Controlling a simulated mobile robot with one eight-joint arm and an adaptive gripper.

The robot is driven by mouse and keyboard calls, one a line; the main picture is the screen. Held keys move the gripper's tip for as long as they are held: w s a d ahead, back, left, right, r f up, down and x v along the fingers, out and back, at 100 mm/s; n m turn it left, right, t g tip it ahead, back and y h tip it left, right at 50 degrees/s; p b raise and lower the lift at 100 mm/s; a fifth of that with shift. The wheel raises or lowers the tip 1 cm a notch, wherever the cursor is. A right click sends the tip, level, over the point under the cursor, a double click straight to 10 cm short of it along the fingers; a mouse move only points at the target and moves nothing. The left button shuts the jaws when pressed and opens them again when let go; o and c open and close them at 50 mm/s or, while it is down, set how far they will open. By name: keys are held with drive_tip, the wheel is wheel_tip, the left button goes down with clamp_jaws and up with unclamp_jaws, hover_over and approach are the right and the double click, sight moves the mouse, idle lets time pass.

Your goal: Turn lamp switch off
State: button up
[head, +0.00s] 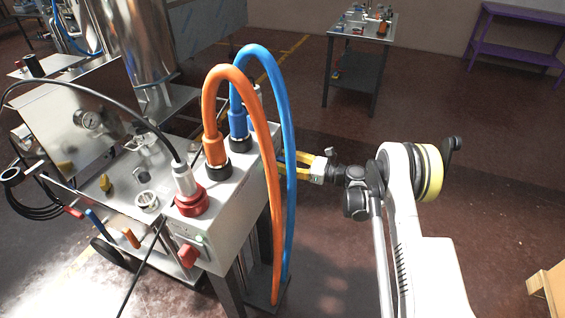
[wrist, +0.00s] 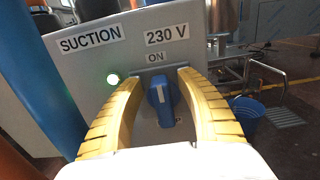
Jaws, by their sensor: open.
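In the wrist view, a blue rotary switch (wrist: 161,104) with a white line sits on a grey control box (wrist: 96,62). The line points up, slightly tilted, toward the "ON" label (wrist: 156,57). A label below the knob is mostly hidden. A small round lamp (wrist: 113,79) left of the switch is lit. My gripper (wrist: 163,76) is open, its yellow fingers on either side of the knob with visible gaps. In the head view, my gripper (head: 284,168) reaches the right side of the box (head: 235,215); the switch is hidden there.
An orange hose (head: 270,165) and a blue hose (head: 290,150) arch from the box close to my gripper. A red knob (head: 189,256) is on the box's front. A small table (head: 355,65) stands farther back. The floor right of my arm is mostly clear.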

sight(273, 169)
clamp_jaws()
drive_tip(key=shift+n, duration=0.3)
drive_tip(key=n, duration=0.2)
drive_tip(key=s+n, duration=0.1)
drive_tip(key=n, duration=0.1)
drive_tip(key=shift+a+f, duration=0.1)
drive_tip(key=shift+a, duration=0.1)
drive_tip(key=n, duration=0.3)
drive_tip(key=s+n, duration=0.1)
drive_tip(key=shift+a+f+n, duration=0.2)
drive_tip(key=shift+f+n, duration=0.15)
drive_tip(key=shift+n, duration=0.05)
drive_tip(key=n, duration=0.3)
drive_tip(key=f+n, duration=0.1)
drive_tip(key=shift+s+a+n, duration=0.1)
drive_tip(key=shift+s+n, duration=0.15)
drive_tip(key=shift+n, duration=0.05)
drive_tip(key=shift+f+n, duration=0.2)
drive_tip(key=shift+n, duration=0.75)
drive_tip(key=shift+f+n, duration=0.2)
drive_tip(key=shift+n, duration=0.75)
